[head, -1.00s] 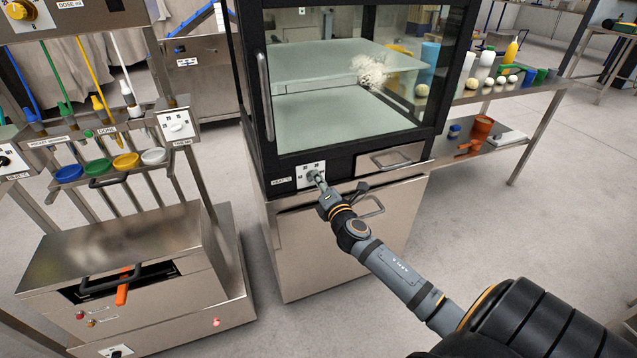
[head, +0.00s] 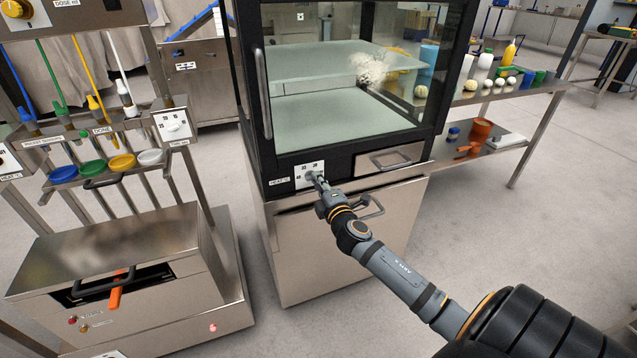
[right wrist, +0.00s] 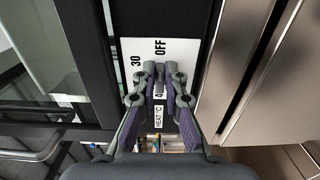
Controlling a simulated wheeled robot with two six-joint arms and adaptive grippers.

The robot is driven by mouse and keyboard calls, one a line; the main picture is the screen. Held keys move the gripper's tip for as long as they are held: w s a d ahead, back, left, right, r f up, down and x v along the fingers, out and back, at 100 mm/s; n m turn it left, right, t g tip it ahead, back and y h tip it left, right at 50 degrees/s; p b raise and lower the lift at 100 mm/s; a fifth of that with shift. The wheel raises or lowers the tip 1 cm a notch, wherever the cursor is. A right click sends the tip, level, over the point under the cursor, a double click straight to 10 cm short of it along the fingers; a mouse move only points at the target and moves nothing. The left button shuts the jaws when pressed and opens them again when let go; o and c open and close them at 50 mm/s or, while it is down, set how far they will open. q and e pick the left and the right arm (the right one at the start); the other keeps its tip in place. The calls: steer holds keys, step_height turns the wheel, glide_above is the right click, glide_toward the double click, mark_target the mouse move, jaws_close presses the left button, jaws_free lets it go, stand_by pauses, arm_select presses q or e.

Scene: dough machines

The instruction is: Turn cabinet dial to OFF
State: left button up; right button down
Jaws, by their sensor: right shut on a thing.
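The glass-fronted cabinet (head: 345,115) stands in the middle of the head view. Its white dial plate (head: 301,169) is on the black panel below the glass, beside a HEAT °C label (head: 280,181). In the right wrist view the plate (right wrist: 146,46) shows 30, OFF and part of another number. My right gripper (head: 316,177) is at the plate; its fingers (right wrist: 160,72) are shut on the dial knob. The fingers hide nearly all of the knob, so I cannot tell where it points. My left gripper is not in view.
A drawer (head: 390,157) with a handle sits right of the dial, and a steel lower door (head: 350,240) is below. A steel dosing machine (head: 125,250) stands at left. A shelf table (head: 530,110) with bottles stands at right. The floor between is clear.

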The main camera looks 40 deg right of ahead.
stand_by(0.3)
steer(key=c, duration=1.4)
jaws_free()
steer(key=shift+s, duration=0.1)
steer(key=v, duration=1.1)
steer(key=shift+s+a, duration=0.2)
steer(key=shift+s, duration=0.2)
steer(key=shift+f, duration=0.1)
